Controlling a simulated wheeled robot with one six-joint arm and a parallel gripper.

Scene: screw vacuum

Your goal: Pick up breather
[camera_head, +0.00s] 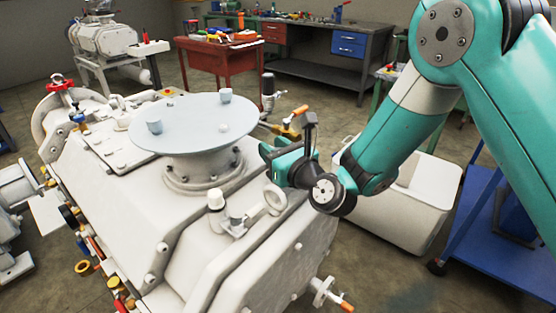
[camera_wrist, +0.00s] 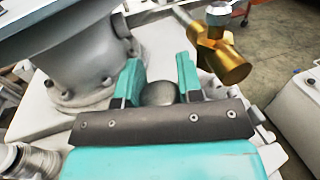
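My gripper (camera_wrist: 160,76) is open, its two teal fingers apart. In the wrist view a rounded grey part (camera_wrist: 159,93) shows in the gap between the fingers, partly hidden by the gripper's dark plate; it may be the breather, but I cannot tell for sure. I cannot tell whether the fingers touch it. In the head view my gripper (camera_head: 288,150) is above the right side of the white vacuum pump (camera_head: 190,245), beside its grey round flange plate (camera_head: 190,120). The gripper hides whatever is directly behind it there.
A brass fitting (camera_wrist: 228,62) stands close to the right finger. A lifting ring (camera_head: 274,198) and a white-capped fitting (camera_head: 216,200) stand on the pump's near side. A white bin (camera_head: 405,215) and a blue cart (camera_head: 490,230) are at right; a red tool table (camera_head: 215,55) stands behind.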

